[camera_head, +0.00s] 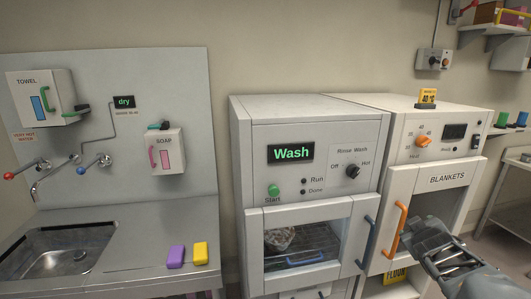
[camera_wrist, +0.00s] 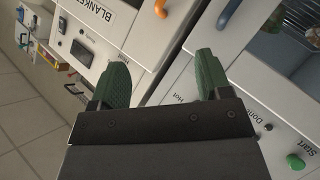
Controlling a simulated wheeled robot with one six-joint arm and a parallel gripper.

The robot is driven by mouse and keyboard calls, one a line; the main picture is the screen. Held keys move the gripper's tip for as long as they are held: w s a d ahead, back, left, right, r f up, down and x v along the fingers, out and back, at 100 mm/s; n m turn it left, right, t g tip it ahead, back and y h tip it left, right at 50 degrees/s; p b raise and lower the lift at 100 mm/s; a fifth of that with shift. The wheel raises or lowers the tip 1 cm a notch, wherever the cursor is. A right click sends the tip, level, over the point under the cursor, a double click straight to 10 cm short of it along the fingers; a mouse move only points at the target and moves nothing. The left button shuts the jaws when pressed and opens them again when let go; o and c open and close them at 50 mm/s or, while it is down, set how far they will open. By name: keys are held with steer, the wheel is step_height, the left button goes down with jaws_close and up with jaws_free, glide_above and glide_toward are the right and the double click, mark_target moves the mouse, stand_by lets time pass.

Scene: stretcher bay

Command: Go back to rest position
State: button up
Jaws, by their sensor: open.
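My gripper (camera_head: 422,236) is at the right of the head view, in front of the blanket warmer (camera_head: 462,150) and near its orange handle (camera_head: 398,230). In the wrist view my gripper (camera_wrist: 160,78) shows two green fingers spread apart with nothing between them. Whether a finger touches the warmer's front cannot be told. The washer (camera_head: 315,130) stands left of the warmer, with a lit "Wash" display and a door with a blue handle (camera_head: 366,240).
A steel sink (camera_head: 75,262) is at the left, with a purple block (camera_head: 176,256) and a yellow block (camera_head: 200,253) on its counter. Soap (camera_head: 166,152) and towel (camera_head: 42,98) dispensers hang above. A metal table (camera_head: 510,175) stands at the far right.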

steer(key=s+a+f+m+g+y, duration=0.1)
steer(key=s+a+f+g+y, duration=0.2)
steer(key=s+a, duration=0.4)
steer(key=s+a+f+m+g+y, duration=0.2)
steer(key=s+a, duration=0.6)
steer(key=a, duration=0.9)
step_height(320, 180, down, 2)
steer(key=g+y, duration=0.1)
steer(key=g, duration=0.1)
steer(key=shift+s+g, duration=0.3)
steer(key=shift+g, duration=0.1)
steer(key=shift+f, duration=0.1)
steer(key=shift+c, duration=0.5)
